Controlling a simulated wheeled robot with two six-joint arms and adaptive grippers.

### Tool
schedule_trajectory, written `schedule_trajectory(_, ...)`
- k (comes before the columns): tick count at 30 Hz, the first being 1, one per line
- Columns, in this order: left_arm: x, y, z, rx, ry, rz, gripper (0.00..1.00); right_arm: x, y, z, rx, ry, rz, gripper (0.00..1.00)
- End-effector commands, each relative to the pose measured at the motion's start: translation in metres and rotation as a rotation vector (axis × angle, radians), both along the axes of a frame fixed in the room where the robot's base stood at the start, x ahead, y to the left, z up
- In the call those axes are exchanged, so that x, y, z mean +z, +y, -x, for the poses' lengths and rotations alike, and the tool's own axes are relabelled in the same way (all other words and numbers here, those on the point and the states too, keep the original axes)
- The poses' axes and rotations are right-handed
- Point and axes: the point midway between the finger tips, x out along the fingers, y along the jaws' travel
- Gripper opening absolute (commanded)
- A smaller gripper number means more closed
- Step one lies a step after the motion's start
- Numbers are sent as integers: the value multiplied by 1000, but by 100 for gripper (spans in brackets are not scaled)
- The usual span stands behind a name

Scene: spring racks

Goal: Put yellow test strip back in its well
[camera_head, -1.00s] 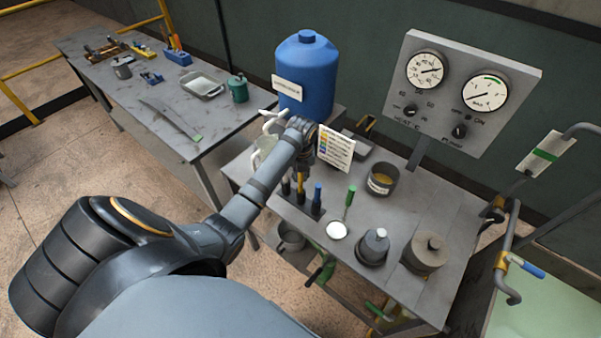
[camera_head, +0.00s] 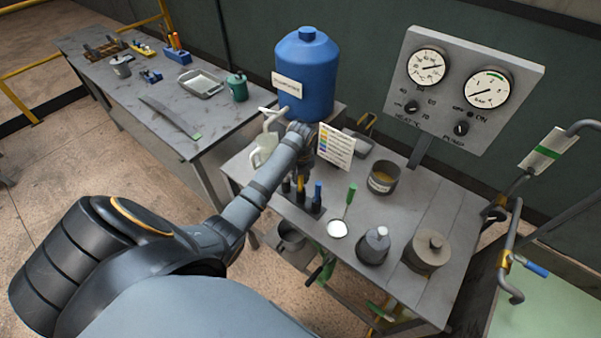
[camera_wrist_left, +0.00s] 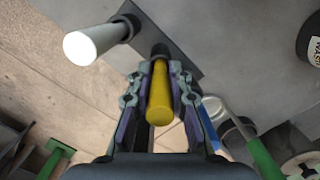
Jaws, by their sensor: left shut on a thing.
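The yellow test strip (camera_wrist_left: 160,93) shows in the left wrist view as a yellow rod between the fingers of my left gripper (camera_wrist_left: 157,95), which is shut on it. Its far end meets a dark collar at the dark rack (camera_wrist_left: 185,55); I cannot tell how deep it sits in the well. In the head view the yellow strip (camera_head: 300,188) stands about upright among a dark handle (camera_head: 286,185) and a blue handle (camera_head: 318,192) in the rack. My left gripper (camera_head: 300,165) is above it, its fingers mostly hidden by my own wrist. My right gripper is not in view.
A labelled card (camera_head: 336,146) stands close to my left wrist.

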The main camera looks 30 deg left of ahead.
Motion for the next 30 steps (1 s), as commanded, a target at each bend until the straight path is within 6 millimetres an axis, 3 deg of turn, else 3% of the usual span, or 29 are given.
schedule_trajectory(8, -8, 0, 0, 0, 0, 0, 2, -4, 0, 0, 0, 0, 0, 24)
schedule_trajectory(9, -7, 0, 0, 0, 0, 0, 21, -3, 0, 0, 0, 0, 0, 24)
schedule_trajectory(15, -7, 0, 0, 0, 0, 0, 45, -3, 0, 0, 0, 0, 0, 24)
schedule_trajectory(24, -4, 0, 0, 0, -1, 0, 45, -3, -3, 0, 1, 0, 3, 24)
schedule_trajectory(30, 30, -3, 2, -1, -5, 0, 45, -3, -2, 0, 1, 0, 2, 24)
